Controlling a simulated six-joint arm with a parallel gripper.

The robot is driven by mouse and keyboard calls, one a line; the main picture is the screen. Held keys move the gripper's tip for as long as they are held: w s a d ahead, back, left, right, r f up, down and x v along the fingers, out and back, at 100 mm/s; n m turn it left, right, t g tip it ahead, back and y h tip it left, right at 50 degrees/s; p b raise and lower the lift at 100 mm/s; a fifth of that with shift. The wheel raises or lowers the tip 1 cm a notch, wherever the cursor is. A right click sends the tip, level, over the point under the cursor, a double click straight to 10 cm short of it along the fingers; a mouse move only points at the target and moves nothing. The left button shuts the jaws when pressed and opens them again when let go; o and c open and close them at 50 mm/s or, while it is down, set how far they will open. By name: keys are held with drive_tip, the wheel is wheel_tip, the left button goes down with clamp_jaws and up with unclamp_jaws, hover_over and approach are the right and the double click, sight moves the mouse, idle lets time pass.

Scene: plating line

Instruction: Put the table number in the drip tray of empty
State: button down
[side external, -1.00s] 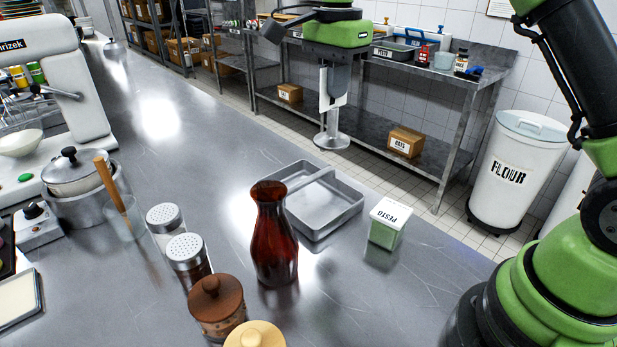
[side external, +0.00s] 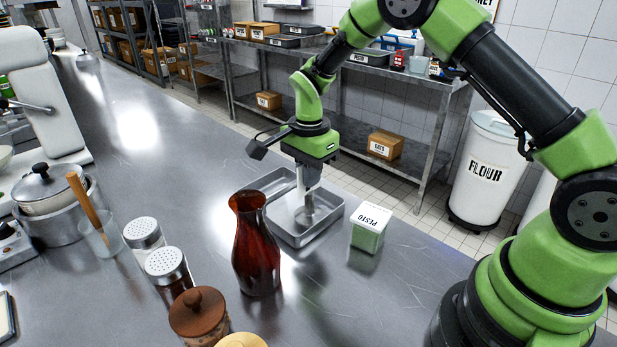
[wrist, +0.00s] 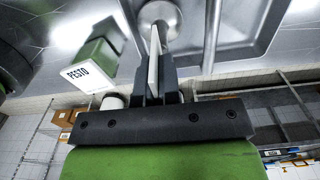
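My gripper (side external: 309,184) is shut on the table number (side external: 306,215), a pale upright plate on a round metal base. It holds it upright over the metal drip tray (side external: 333,222), with the base in the larger near compartment. I cannot tell whether the base touches the tray floor. In the wrist view, my gripper (wrist: 158,82) pinches the white plate edge-on, and the round base of the table number (wrist: 166,14) lies beyond the fingers. The tray (wrist: 246,52) also shows there. My gripper partly hides the tray's divider and small far compartment.
A pesto tub (side external: 369,232) stands close right of the tray. A dark red carafe (side external: 256,250) stands close in front. Two shakers (side external: 165,266), a brown lidded jar (side external: 198,315) and a pot (side external: 50,190) are further left.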

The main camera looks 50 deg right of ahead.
sight(310, 193)
drive_tip(key=shift+f, duration=0.45)
drive_tip(key=shift+f, duration=0.1)
drive_tip(key=c, duration=1.3)
unclamp_jaws()
drive_tip(key=shift+c, duration=0.2)
wheel_tip(310, 193, up, 11)
drive_tip(key=shift+r, duration=0.1)
drive_tip(key=s+a+r+n+t+y, duration=0.15)
drive_tip(key=s+r+n+t, duration=0.25)
drive_tip(key=s+r+n, duration=0.55)
drive_tip(key=s+a+r+n+t, duration=0.1)
drive_tip(key=s+n, duration=0.1)
drive_tip(key=s, duration=0.5)
drive_tip(key=s+r+n+t, duration=0.1)
drive_tip(key=s+n+t, duration=0.1)
drive_tip(key=s, duration=0.4)
drive_tip(key=shift+s+a, duration=0.35)
drive_tip(key=shift+a, duration=0.05)
